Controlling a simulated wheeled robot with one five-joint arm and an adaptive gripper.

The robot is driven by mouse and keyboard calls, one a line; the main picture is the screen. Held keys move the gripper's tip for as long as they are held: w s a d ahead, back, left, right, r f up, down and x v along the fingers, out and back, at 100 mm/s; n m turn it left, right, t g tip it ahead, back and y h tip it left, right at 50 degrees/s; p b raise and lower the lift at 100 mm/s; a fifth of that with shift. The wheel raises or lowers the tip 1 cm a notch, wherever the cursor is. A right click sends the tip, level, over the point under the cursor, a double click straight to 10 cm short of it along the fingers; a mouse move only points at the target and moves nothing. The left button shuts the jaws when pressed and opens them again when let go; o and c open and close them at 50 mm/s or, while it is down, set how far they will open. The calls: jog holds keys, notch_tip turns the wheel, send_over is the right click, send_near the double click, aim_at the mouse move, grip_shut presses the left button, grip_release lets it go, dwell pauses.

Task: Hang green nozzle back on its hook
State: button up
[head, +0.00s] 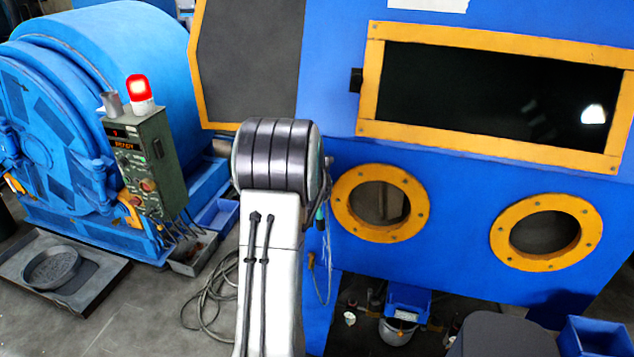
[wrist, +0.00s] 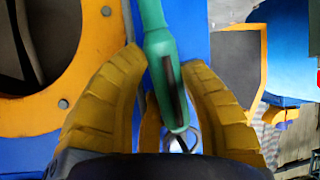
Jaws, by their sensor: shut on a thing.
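The green nozzle (wrist: 158,45) runs down the middle of the wrist view, with a dark lever along its body and a metal ring at its lower end. My gripper (wrist: 163,62) has its yellow fingers on both sides of the nozzle and is shut on it. In the head view a small part of the green nozzle (head: 320,212) shows just right of my arm, in front of the blue cabinet. My gripper is hidden behind my arm there. A small fitting (head: 328,160) sticks out above the nozzle; I cannot tell whether it is the hook.
The blue cabinet (head: 330,90) has yellow-rimmed portholes (head: 352,222) close to my gripper. A hose (head: 328,275) hangs below the nozzle. A green control box (head: 148,165) with a lit red lamp and a blue drum (head: 130,50) stand left. Grey trays lie on the floor.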

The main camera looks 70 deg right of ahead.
jog(key=o, duration=1.3)
jog(key=v, duration=1.2)
jog(key=shift+r, duration=0.1)
